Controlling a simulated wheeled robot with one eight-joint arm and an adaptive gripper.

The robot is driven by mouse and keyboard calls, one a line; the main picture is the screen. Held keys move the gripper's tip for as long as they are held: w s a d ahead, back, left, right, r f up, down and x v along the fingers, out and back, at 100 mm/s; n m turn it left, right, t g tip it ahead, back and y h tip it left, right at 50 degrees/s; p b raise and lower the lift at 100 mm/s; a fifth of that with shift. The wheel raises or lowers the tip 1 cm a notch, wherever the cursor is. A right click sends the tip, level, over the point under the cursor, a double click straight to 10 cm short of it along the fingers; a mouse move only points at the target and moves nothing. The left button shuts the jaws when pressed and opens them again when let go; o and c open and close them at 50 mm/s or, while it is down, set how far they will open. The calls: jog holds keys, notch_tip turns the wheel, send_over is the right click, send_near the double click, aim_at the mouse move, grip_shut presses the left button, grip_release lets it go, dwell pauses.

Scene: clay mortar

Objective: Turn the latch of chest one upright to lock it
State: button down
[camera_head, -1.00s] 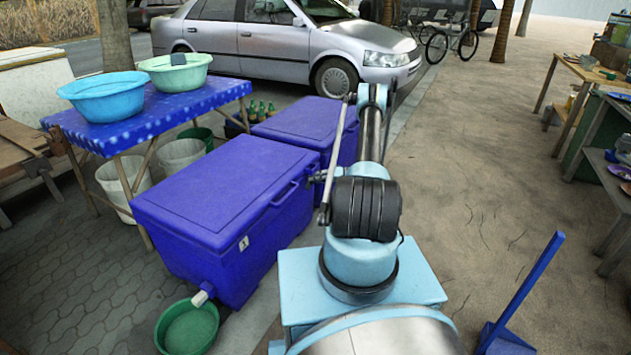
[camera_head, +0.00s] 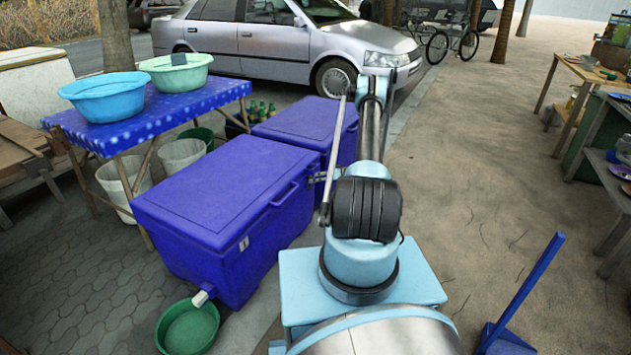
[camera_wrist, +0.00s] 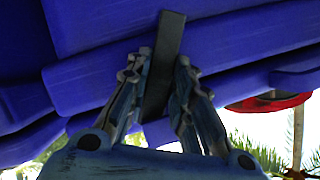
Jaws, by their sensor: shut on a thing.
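Chest one (camera_head: 225,195) is the nearer blue chest in the head view, with a small label marked 1 on its end face. Its lid is down. In the wrist view the chest's blue body and lid edge (camera_wrist: 235,40) fill the upper part. A dark, flat bar, the latch (camera_wrist: 168,38), lies across the lid edge and leans slightly in the picture. My gripper (camera_wrist: 158,88) has its two fingers on either side of the latch, shut on it. In the head view my arm hides most of the latch area, so I cannot judge its angle there.
A second blue chest (camera_head: 305,125) stands just behind chest one. A green basin (camera_head: 188,328) sits under the spout. A table with a blue cloth (camera_head: 150,115) holds two basins to the left. A blue-handled dustpan (camera_head: 520,300) stands at right; the pavement between is clear.

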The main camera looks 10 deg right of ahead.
jog(key=shift+d, duration=0.1)
jog(key=c, duration=1.4)
grip_release()
jog(key=v, duration=1.1)
jog(key=shift+d, duration=0.45)
jog(key=shift+s, duration=0.1)
